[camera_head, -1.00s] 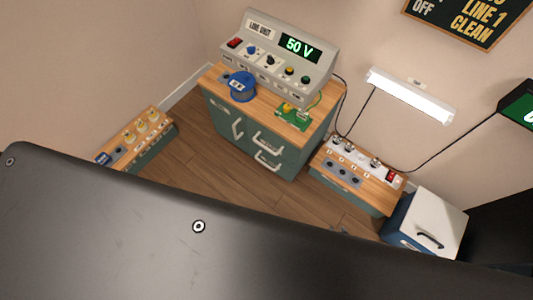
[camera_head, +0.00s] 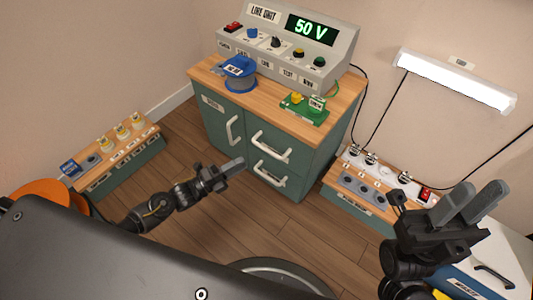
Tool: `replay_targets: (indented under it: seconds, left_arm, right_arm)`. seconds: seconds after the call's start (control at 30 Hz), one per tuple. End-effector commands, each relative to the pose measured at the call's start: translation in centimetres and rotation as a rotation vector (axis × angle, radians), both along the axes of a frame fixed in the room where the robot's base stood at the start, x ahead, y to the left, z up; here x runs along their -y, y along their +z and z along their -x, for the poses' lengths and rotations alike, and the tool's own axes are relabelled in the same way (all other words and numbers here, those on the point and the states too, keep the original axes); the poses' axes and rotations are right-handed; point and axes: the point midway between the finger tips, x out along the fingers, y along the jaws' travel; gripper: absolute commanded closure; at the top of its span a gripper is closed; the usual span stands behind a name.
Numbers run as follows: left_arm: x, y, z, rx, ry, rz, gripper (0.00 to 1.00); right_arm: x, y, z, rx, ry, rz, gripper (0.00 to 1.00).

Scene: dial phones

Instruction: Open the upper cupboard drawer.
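The green cupboard (camera_head: 230,112) with a wooden top stands in the middle of the head view. Its upper drawer (camera_head: 284,146) is at the right of the front, closed, with a white bar handle (camera_head: 270,148). The lower drawer below it has a similar handle (camera_head: 268,177) and is also closed. My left gripper (camera_head: 234,164) is in front of the cupboard, lower left of the drawer handles in the picture, and touches no handle that I can see; its finger gap is hidden. My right gripper (camera_head: 482,190) is at the right, open and empty, far from the drawers.
A door with a vertical handle (camera_head: 232,130) is left of the drawers. A line unit (camera_head: 290,45), blue dial phone (camera_head: 239,75) and green board (camera_head: 304,107) stand on top. Low benches stand left (camera_head: 115,158) and right (camera_head: 345,184). Wooden floor lies before the cupboard.

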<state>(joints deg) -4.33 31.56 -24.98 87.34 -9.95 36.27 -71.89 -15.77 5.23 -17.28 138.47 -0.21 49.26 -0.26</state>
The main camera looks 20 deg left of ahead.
Motion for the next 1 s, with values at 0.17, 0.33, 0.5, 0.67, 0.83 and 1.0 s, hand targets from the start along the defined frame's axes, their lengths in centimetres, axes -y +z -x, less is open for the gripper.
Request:
replay_targets:
  seconds: [0.17, 0.33, 0.5, 0.67, 0.83, 1.0]
  left_arm:
    - [1.1, 0.3, -1.1, 0.001, 0.001, 0.002, 0.66]
    - [3.2, 0.7, -3.3, 0.001, 0.001, 0.004, 0.66]
    - [5.4, 1.2, -5.5, -0.001, 0.001, 0.003, 0.66]
    - [6.7, 1.5, -6.9, -0.004, 0.002, 0.003, 0.66]
    - [7.3, 1.7, -7.5, -0.005, 0.002, 0.001, 0.66]
    - [7.4, 1.8, -7.6, -0.005, 0.002, 0.001, 0.66]
  right_arm:
    - [-0.1, 0.0, -0.2, 0.004, -0.001, 0.001, 0.70]
    - [-0.1, 0.0, -0.4, 0.019, -0.002, 0.003, 0.70]
    - [-0.2, 0.1, -0.6, 0.036, -0.003, 0.004, 0.70]
    - [-0.3, 0.2, -0.8, 0.042, -0.004, 0.005, 0.70]
    - [-0.3, 0.3, -0.9, 0.048, -0.004, 0.004, 0.70]
    - [-0.3, 0.7, -0.8, 0.060, -0.003, 0.004, 0.70]
